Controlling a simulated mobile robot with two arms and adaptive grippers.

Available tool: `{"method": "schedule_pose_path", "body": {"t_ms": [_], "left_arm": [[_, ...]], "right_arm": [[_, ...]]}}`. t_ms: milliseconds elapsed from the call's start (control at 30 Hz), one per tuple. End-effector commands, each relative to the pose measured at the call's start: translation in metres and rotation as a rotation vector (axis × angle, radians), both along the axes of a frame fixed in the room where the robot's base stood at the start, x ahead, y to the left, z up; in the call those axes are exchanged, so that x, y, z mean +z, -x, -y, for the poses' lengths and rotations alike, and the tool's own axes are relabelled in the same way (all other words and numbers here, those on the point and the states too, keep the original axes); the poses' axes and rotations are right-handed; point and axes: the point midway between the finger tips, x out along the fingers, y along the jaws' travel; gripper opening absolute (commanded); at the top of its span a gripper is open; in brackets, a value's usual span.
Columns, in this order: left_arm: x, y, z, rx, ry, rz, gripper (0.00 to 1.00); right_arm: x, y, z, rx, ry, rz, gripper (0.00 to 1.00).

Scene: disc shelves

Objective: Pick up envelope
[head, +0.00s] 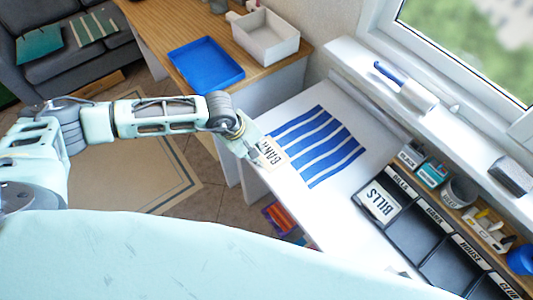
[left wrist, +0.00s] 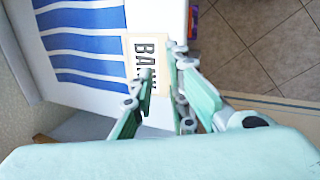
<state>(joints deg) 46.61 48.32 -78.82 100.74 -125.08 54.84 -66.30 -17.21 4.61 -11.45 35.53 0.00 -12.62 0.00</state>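A cream envelope (head: 271,156) marked BANK lies at the near left corner of the blue-and-white striped mat (head: 318,146) on the white desk. In the left wrist view the envelope (left wrist: 133,48) is partly covered by my fingers. My left gripper (head: 254,150) reaches in from the left and is right at the envelope. In the left wrist view its fingers (left wrist: 160,62) are spread, with a gap between them over the envelope's lettering. Whether a fingertip touches the envelope I cannot tell. My right gripper does not show.
A black sorter (head: 418,232) with compartments labelled BILLS, BANK, HOUSE and more stands at the desk's right. A BILLS envelope (head: 378,201) lies in its first compartment. A blue tray (head: 206,64) and white bin (head: 266,37) stand on the wooden counter behind.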

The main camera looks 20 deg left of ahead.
Motion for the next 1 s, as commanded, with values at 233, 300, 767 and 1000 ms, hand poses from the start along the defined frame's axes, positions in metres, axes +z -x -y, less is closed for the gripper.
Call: {"method": "schedule_pose_path", "body": {"t_ms": [233, 300, 767, 1000], "left_arm": [[-0.014, -0.009, -0.023, -0.035, -0.1, 0.022, 0.14], [-0.022, -0.011, -0.022, -0.035, -0.1, 0.022, 0.14], [-0.071, -0.018, -0.011, -0.033, -0.094, 0.023, 0.14], [-0.077, -0.02, -0.011, -0.033, -0.094, 0.023, 0.14]], "right_arm": [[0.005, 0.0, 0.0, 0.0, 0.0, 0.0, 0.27], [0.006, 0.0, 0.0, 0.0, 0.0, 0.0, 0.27], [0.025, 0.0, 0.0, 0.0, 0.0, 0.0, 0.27], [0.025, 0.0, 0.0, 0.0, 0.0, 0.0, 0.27]]}}
